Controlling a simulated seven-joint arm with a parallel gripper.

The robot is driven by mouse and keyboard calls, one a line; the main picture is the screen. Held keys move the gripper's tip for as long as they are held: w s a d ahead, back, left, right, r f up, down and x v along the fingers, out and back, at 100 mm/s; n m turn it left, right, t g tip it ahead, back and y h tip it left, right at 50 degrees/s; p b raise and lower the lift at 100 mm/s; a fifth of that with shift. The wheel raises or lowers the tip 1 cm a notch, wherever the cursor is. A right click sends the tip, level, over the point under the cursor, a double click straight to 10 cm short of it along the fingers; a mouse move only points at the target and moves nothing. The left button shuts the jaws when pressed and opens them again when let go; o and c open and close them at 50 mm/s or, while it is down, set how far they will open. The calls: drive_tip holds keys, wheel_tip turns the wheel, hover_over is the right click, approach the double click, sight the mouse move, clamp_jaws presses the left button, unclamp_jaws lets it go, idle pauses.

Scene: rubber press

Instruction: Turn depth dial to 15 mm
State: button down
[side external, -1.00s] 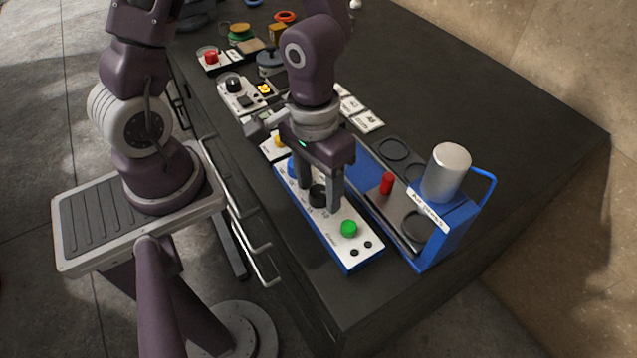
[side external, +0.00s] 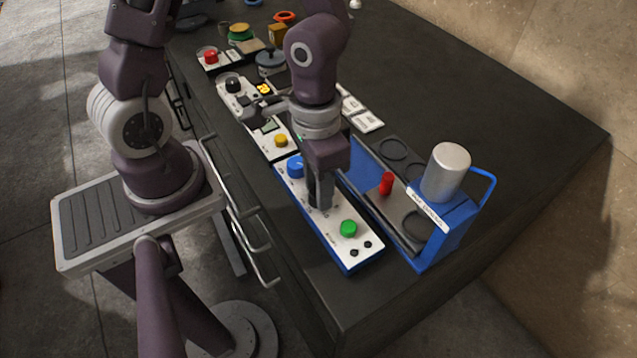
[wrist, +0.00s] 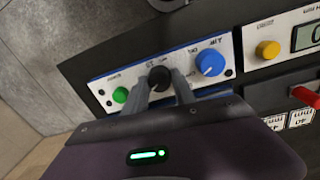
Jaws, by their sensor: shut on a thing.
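The white-topped control panel with blue sides (side external: 336,238) lies along the near part of the bench. A black dial (wrist: 160,77) sits midway along it, between a green button (side external: 348,228) and a blue knob (side external: 295,166). My gripper (side external: 319,200) points down and is shut on the black dial, one finger on each side of it in the wrist view (wrist: 158,85). In the side view the fingers mostly hide the dial. The dial's markings are too small and too covered to read.
A blue press (side external: 445,235) with a silver cylinder (side external: 447,172) and a red handle (side external: 386,183) stands close on the right. A panel with a yellow button (side external: 281,140) and a display lies beyond the blue knob. The bench far right is clear.

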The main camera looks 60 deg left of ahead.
drive_tip(key=m, duration=0.5)
drive_tip(key=shift+d+m, duration=0.1)
drive_tip(key=shift+m, duration=0.2)
drive_tip(key=m, duration=0.9)
drive_tip(key=shift+m+g+y, duration=0.3)
drive_tip(key=shift+m, duration=2.3)
drive_tip(key=c, duration=1)
unclamp_jaws()
drive_tip(key=shift+c, duration=0.2)
drive_tip(key=r, duration=0.7)
drive_tip(key=shift+w+d, duration=0.1)
drive_tip(key=shift+w, duration=0.1)
